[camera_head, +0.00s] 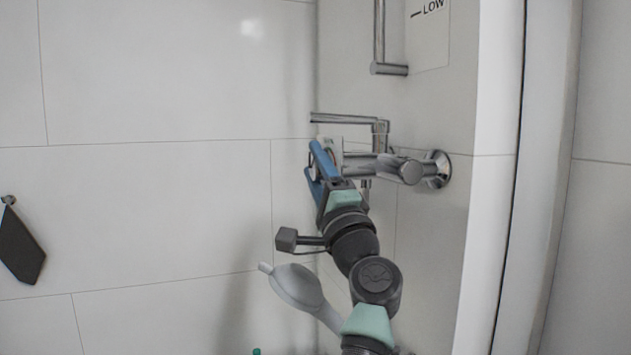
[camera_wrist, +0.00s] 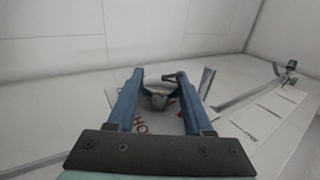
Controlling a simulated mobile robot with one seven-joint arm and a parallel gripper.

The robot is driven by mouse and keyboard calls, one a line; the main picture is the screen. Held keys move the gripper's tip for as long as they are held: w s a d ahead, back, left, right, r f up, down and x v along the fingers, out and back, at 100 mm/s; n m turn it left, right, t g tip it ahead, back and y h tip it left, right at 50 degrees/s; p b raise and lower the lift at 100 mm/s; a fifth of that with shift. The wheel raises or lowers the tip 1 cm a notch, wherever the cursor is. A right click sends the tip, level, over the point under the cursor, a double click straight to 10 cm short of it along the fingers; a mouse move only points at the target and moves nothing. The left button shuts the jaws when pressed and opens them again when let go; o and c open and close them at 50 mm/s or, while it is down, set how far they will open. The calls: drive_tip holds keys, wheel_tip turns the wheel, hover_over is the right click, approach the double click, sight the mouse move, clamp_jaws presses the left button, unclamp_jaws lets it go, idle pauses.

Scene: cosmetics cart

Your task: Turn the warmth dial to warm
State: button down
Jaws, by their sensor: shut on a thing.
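The chrome shower mixer (camera_head: 385,167) is on the right wall in the head view. My gripper (camera_head: 312,160) is at the mixer's left end, its blue fingers tilted up to the left. In the wrist view my gripper (camera_wrist: 160,78) has its two fingers on either side of a small grey metal dial (camera_wrist: 159,100) and is shut on it. A pale label with red and dark lettering, partly reading "HO", lies behind the fingers. The fingers hide most of the dial in the head view, and its setting cannot be read.
A chrome bar (camera_head: 345,118) runs just above the mixer, and a vertical pipe (camera_head: 379,35) stands higher up. A pale grey shower head (camera_head: 296,287) is beside my arm. A dark cloth (camera_head: 18,247) hangs at the far left. A "LOW" label (camera_head: 430,25) is on the upper wall.

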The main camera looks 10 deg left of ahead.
drive_tip(key=shift+c, duration=1.5)
unclamp_jaws()
drive_tip(key=v, duration=1.3)
